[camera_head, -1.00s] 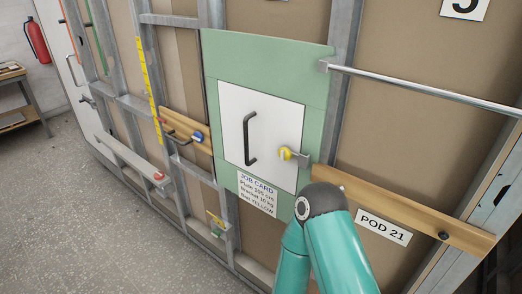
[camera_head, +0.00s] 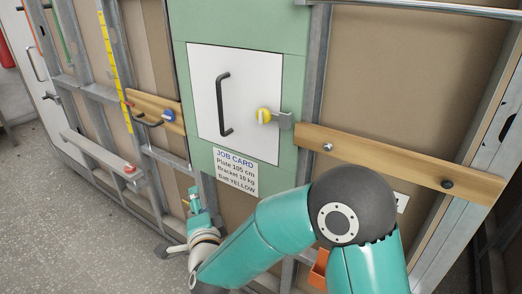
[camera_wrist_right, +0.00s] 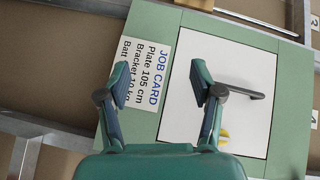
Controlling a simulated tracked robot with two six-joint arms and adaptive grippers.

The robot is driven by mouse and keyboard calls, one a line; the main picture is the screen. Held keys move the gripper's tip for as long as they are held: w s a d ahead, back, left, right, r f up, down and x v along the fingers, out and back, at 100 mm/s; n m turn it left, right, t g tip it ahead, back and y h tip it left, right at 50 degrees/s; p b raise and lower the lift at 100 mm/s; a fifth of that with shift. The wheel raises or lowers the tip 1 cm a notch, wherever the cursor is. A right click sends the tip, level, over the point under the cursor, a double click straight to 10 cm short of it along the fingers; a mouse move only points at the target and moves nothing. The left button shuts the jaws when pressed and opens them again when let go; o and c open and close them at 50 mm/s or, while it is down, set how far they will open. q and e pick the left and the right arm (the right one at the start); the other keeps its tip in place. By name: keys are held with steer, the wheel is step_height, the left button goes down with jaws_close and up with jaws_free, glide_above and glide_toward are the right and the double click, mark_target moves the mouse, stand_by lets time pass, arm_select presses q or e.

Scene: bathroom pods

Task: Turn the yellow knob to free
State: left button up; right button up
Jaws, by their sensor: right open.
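The yellow knob (camera_head: 264,115) sits at the right edge of a white door panel (camera_head: 205,105) in the head view, with a grey metal tab beside it. My right gripper (camera_head: 178,225) is open and empty, below and left of the knob and apart from it. In the right wrist view the open jaws (camera_wrist_right: 158,70) face the job card (camera_wrist_right: 146,75) and the panel's edge. There the knob (camera_wrist_right: 223,136) shows low, partly hidden by my gripper. My left gripper is in neither view.
A black handle (camera_head: 222,104) stands out from the panel. A wooden rail (camera_head: 400,165) crosses the frame at right. A blue knob (camera_head: 169,115) and a red knob (camera_head: 129,169) are at left. An orange object (camera_head: 318,270) is partly behind my arm. Floor at left is clear.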

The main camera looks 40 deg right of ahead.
step_height(320, 180, up, 6)
steer(key=s+d+f+m+h+b, duration=0.1)
steer(key=s+d+m+h+b, duration=0.1)
steer(key=m+h, duration=0.3)
steer(key=m+g+h+b, duration=0.25)
steer(key=m+h, duration=0.25)
steer(key=m, duration=0.6)
glide_toward(260, 119)
steer(key=shift+h, duration=0.4)
steer(key=p+x, duration=0.1)
steer(key=x, duration=0.3)
steer(key=p+x, duration=0.1)
steer(key=x, duration=0.4)
steer(key=shift+w+f, duration=0.1)
steer(key=shift+f, duration=0.15)
steer(key=shift+w+d, duration=0.3)
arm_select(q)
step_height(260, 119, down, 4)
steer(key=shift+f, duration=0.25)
